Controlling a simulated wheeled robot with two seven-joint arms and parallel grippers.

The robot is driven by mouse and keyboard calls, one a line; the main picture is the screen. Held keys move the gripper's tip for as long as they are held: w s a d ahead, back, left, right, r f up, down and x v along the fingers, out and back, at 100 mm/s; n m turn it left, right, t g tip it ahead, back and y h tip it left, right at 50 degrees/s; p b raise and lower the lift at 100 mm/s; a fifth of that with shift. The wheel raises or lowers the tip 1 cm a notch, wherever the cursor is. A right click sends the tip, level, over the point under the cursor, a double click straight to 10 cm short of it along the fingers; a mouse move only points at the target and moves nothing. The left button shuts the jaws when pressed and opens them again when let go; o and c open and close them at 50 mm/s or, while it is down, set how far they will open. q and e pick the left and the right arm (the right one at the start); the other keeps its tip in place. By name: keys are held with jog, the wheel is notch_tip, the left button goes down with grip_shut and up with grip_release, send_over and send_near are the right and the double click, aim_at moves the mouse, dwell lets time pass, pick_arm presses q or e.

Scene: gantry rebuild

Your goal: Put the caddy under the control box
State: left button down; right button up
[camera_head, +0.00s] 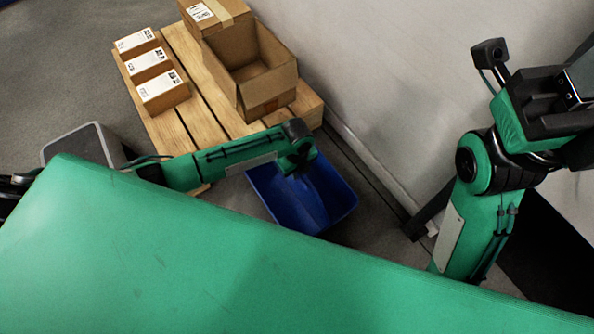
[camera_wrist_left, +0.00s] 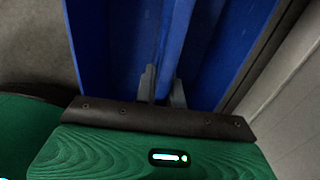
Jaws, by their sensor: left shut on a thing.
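The blue caddy (camera_head: 335,198) is low near the floor beside the pallet, tilted in the head view. My left gripper (camera_head: 299,172) reaches down over it from the left. In the left wrist view the fingers (camera_wrist_left: 161,84) are closed on the raised middle part of the caddy (camera_wrist_left: 225,45). Whether the caddy rests on the floor or hangs is unclear. My right arm is raised at the right, and its gripper (camera_head: 572,95) is partly cut off by the frame edge, so its jaws are unclear. I cannot pick out the control box with certainty.
A wooden pallet (camera_head: 205,95) holds an open cardboard box (camera_head: 265,85), a closed carton (camera_head: 210,15) and several small labelled boxes (camera_head: 163,92). A pale wall (camera_head: 370,90) runs along the right. A large green surface, apparently mine, fills the foreground. Grey floor (camera_head: 60,60) is clear at left.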

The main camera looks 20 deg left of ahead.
pick_arm(q)
jog(key=c, duration=1.5)
grip_release()
